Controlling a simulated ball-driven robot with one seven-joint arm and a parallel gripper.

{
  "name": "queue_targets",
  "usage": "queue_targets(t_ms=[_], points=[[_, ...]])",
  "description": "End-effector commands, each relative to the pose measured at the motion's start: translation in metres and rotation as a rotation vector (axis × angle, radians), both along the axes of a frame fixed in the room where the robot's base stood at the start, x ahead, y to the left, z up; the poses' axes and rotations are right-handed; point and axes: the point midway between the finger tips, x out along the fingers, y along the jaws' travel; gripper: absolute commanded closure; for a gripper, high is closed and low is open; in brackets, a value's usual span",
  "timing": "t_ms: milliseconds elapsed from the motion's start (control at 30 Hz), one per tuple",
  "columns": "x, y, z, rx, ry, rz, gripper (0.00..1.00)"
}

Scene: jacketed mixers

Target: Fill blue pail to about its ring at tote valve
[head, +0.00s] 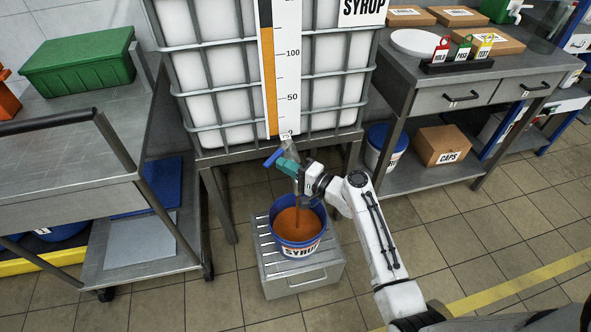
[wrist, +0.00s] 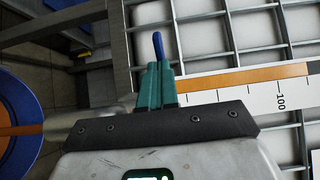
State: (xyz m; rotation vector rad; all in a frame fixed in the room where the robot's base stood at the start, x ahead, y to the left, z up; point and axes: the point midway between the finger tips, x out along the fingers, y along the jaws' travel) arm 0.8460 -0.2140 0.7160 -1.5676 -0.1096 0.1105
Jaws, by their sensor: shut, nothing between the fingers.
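The blue pail (head: 318,243), with a white SYRUP label, stands upright on a slatted metal stand below the tote. Brown-orange syrup runs down into it and covers its inside below the rim; I cannot make out the ring. The pail also shows at the left edge of the wrist view (wrist: 30,108). The tote valve's blue handle (head: 273,157) sticks out beyond my teal fingertips, also in the wrist view (wrist: 159,46). My gripper (head: 284,162) is shut and empty beside the handle; I cannot tell whether they touch. My gripper partly hides the valve body.
The caged white SYRUP tote (head: 215,65) has a level scale (head: 288,70) on its front. The slatted stand (head: 300,281) rests on the tiled floor. A metal cart (head: 65,135) is at left. A workbench (head: 420,102) stands at right, with a CAPS box (head: 440,145) below.

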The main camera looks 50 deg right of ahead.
Motion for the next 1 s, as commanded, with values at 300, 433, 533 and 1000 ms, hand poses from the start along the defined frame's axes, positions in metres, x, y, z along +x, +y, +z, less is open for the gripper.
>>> queue_targets(t_ms=[300,433,533,1000], points=[[0.003,0.0,0.0,-0.001,0.0,0.0,1.0],[0.003,0.001,0.0,0.0,0.0,-0.002,1.0],[0.004,0.002,0.0,0.0,0.0,-0.015,1.0],[0.016,0.01,0.002,0.001,0.002,-0.273,1.0]])
